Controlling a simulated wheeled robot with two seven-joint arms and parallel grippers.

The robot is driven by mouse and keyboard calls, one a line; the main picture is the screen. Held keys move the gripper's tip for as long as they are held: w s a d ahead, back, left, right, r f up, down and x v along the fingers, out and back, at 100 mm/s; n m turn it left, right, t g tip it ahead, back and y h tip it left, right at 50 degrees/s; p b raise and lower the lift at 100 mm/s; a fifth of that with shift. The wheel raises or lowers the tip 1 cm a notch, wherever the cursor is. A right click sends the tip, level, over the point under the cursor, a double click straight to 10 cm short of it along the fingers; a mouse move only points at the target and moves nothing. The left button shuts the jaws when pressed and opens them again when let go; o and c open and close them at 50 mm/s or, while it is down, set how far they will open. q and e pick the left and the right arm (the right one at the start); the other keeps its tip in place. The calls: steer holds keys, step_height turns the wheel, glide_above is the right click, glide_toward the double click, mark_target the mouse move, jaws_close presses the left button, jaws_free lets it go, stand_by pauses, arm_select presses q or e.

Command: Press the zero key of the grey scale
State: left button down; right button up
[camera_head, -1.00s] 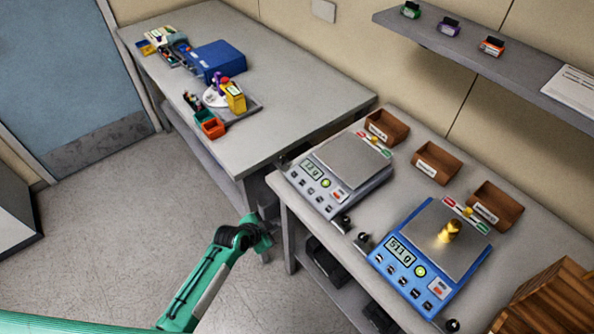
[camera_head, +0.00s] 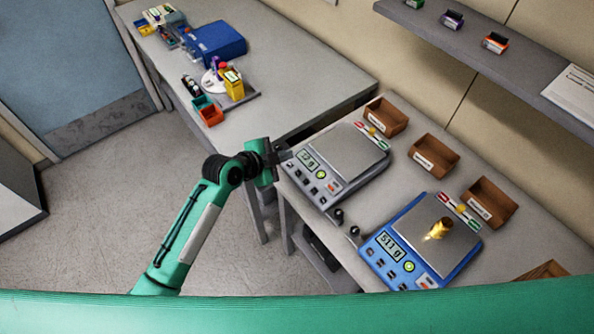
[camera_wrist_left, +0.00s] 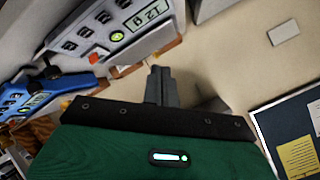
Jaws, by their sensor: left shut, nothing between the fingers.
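The grey scale (camera_head: 352,150) stands on the near table, its lit display (camera_head: 308,160) reading about 12 g. Its front panel has a round yellow-green key (camera_head: 321,175) and several small dark keys; the labels are too small to read, so I cannot tell which is zero. The panel also shows tilted in the left wrist view (camera_wrist_left: 97,27). My left gripper (camera_head: 284,155) is shut and empty at the scale's left front corner, close to the panel; contact cannot be told. In the left wrist view its fingertips (camera_wrist_left: 160,70) are together. My right gripper is out of view.
A blue scale (camera_head: 440,232) with a brass weight (camera_head: 439,229) stands right of the grey one. Brown bins (camera_head: 436,157) line the back. A far table (camera_head: 300,85) holds a blue case (camera_head: 218,42). My green arm crosses the bottom.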

arm_select(q)
steer(key=shift+f, duration=0.1)
steer(key=b, duration=0.6)
glide_toward(298, 173)
steer(key=w+d, duration=0.4)
steer(key=shift+d, duration=0.15)
steer(key=shift+w+d+f+b, duration=0.2)
steer(key=shift+f+b, duration=0.3)
steer(key=shift+f, duration=0.15)
stand_by(0.8)
steer(key=shift+d+f+b, duration=0.1)
steer(key=shift+f+b, duration=0.2)
steer(key=shift+f, duration=0.05)
